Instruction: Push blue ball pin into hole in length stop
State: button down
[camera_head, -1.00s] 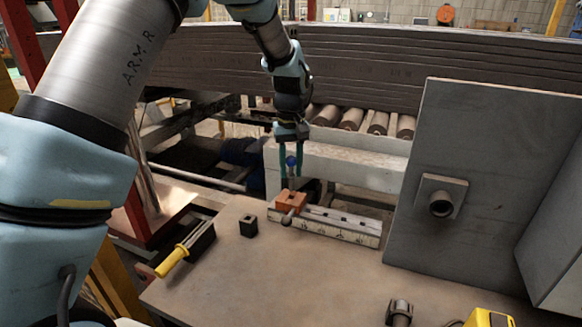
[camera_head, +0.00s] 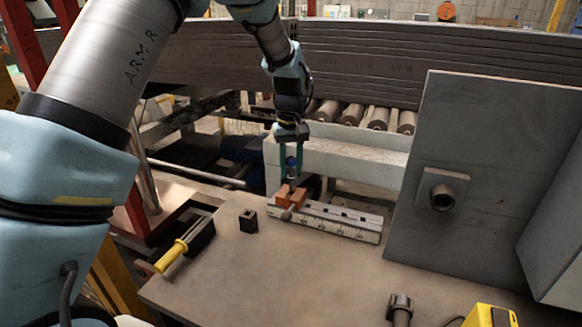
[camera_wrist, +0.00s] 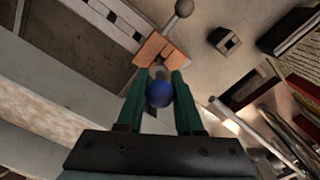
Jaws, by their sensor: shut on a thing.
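My gripper (camera_head: 291,175) points down over the workbench, its green fingers shut on the blue ball pin (camera_head: 291,162). In the wrist view the blue ball (camera_wrist: 159,95) sits between the two fingers, with a short grey shank past it, partly hidden. The length stop (camera_head: 284,196) is an orange block at the left end of a rail with a printed scale. The orange block also shows in the wrist view (camera_wrist: 152,48), just beyond the fingertips. The pin's lower end is close above the block; I cannot tell whether it touches. The hole is not clearly visible.
A grey ball-ended handle (camera_head: 286,215) sticks out from the stop. A small dark hollow block (camera_head: 248,221) and a yellow-handled tool (camera_head: 171,258) lie to the left. A tall grey panel (camera_head: 480,150) stands at right. The bench's middle (camera_head: 290,275) is clear.

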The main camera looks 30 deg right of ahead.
aim_at(291, 176)
jog(key=shift+f+b, duration=1.05)
jog(key=shift+f, duration=1)
dwell(0.4)
jog(key=shift+c, duration=2.4)
grip_release()
jog(key=shift+r, duration=0.1)
notch_tip(291, 176, up, 11)
jog(key=shift+f+b, duration=0.2)
jog(key=shift+b, duration=0.95)
